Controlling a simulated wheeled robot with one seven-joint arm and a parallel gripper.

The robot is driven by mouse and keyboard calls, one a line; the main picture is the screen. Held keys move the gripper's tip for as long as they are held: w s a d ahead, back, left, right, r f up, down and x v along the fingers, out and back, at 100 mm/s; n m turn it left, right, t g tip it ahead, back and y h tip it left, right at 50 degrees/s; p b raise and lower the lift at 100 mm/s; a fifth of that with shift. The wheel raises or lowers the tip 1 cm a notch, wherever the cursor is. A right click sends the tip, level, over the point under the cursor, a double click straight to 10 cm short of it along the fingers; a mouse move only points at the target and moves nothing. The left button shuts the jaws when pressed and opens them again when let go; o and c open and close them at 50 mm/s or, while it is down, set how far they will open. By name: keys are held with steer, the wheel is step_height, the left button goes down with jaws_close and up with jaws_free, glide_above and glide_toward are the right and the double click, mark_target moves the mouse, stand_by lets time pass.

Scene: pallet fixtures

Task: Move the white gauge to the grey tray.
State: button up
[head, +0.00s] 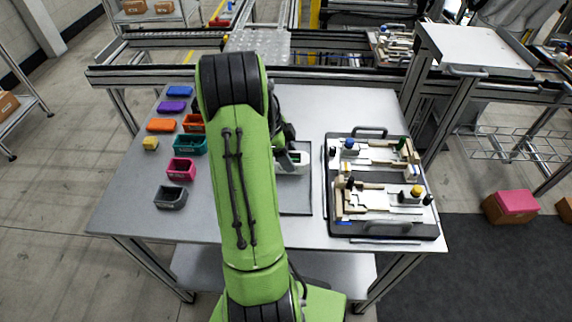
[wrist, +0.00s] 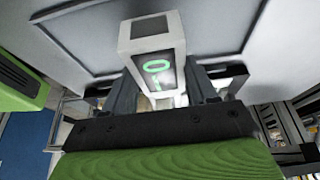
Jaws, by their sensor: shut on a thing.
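The white gauge (head: 299,161) is a small white block with a dark face. In the wrist view the gauge (wrist: 155,45) shows a dark window and a green mark on its display. My gripper (wrist: 160,92) is shut on it, with a dark finger on each side. In the head view my green arm hides most of the gripper. The flat grey tray (head: 296,203) lies on the table just below the gauge in the picture, partly hidden by my arm. The gauge appears above the tray's far end; I cannot tell whether it touches.
A pallet fixture (head: 333,222) with several clamped parts stands close to the right of the tray. At left are a dark grey bin (head: 170,203), a pink bin (head: 181,174), a teal bin (head: 190,150) and several coloured blocks. The table's back right is clear.

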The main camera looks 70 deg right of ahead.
steer(key=shift+f, duration=1.45)
steer(key=o, duration=1.3)
steer(key=shift+f, duration=0.1)
